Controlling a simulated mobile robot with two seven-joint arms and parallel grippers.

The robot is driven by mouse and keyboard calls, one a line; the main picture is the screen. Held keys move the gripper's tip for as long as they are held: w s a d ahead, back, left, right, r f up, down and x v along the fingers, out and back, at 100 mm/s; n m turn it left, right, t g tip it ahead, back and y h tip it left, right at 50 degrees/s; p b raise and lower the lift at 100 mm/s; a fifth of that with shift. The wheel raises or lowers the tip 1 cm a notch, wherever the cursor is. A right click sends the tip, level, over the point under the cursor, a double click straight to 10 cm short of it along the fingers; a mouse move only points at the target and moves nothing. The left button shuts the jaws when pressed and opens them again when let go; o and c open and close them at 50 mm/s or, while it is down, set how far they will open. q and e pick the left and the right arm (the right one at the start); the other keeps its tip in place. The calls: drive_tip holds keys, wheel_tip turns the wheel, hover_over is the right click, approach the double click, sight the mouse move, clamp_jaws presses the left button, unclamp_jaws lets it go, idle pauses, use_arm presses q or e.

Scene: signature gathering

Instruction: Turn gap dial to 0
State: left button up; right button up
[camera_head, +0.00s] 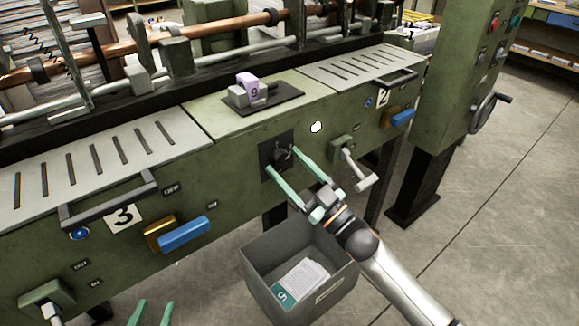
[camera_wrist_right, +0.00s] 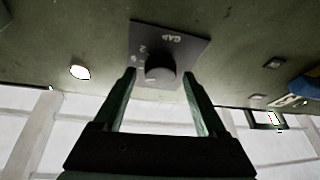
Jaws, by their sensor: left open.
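The gap dial (camera_head: 281,154) is a round black knob on a dark square plate on the front of the green machine. In the right wrist view the knob (camera_wrist_right: 160,73) is dark, with the upside-down word GAP and small numerals beside it. I cannot tell which numeral it points at. My right gripper (camera_head: 285,160) is open, its two green fingers on either side of the knob. The right wrist view shows a gap between each fingertip and the knob (camera_wrist_right: 159,74). My left gripper (camera_head: 151,302) is open and empty at the bottom edge, away from the dial.
A grey bin (camera_head: 303,297) with papers sits below the dial. A crank handle (camera_head: 358,170) sticks out right of the dial. Blue-handled levers (camera_head: 184,234) and a drawer handle (camera_head: 108,198) project from the front.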

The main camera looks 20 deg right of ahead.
clamp_jaws()
idle(0.3)
